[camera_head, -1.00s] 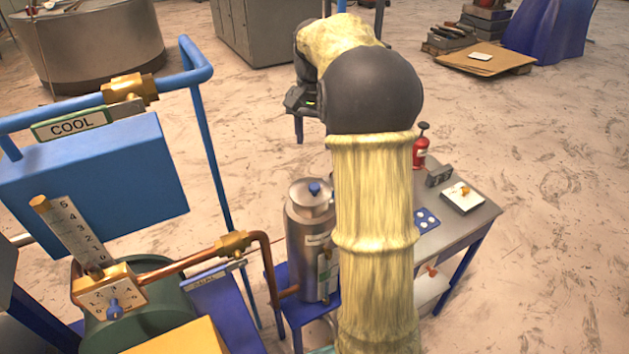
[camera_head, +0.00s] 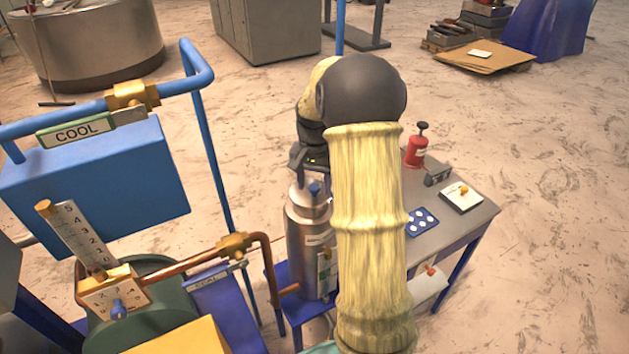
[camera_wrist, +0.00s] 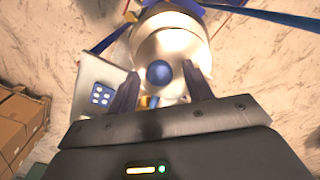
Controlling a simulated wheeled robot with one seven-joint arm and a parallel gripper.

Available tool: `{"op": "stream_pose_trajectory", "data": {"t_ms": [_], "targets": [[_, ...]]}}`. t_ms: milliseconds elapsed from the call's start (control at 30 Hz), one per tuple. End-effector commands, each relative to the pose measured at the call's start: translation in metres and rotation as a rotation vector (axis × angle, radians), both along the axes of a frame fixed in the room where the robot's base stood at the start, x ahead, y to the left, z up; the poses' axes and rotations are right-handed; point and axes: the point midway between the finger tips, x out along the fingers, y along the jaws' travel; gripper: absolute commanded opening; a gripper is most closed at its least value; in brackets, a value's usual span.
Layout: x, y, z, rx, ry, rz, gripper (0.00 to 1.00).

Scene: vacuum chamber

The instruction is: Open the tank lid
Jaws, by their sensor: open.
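The tank (camera_head: 308,245) is a silver metal cylinder standing upright on a blue stand. Its lid (camera_head: 301,200) is on top, with a blue knob (camera_head: 315,189) at the centre. In the wrist view the knob (camera_wrist: 159,74) shows between the two fingers of my gripper (camera_wrist: 160,80), with a gap on either side. My gripper (camera_head: 309,172) is open just above and behind the lid in the head view. My arm covers part of the tank's right side.
Right of the tank is a grey table (camera_head: 455,222) with a red bottle (camera_head: 416,150), a blue dotted card (camera_head: 421,222) and a small white box (camera_head: 461,197). A copper pipe (camera_head: 180,266) and blue rails (camera_head: 197,110) stand close on the left. Brown boxes (camera_wrist: 20,125) lie on the floor.

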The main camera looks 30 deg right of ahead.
Motion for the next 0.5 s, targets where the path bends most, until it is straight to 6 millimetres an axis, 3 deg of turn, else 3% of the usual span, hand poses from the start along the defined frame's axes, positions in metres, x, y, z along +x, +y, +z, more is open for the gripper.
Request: {"op": "stream_pose_trajectory", "data": {"t_ms": [133, 400, 500], "targets": [[-0.0001, -0.0002, 0.0001, 0.000, 0.000, 0.000, 0.50], [-0.0001, -0.0004, 0.0005, 0.000, 0.000, 0.000, 0.00], [-0.0001, -0.0004, 0.0006, 0.000, 0.000, 0.000, 0.00]]}}
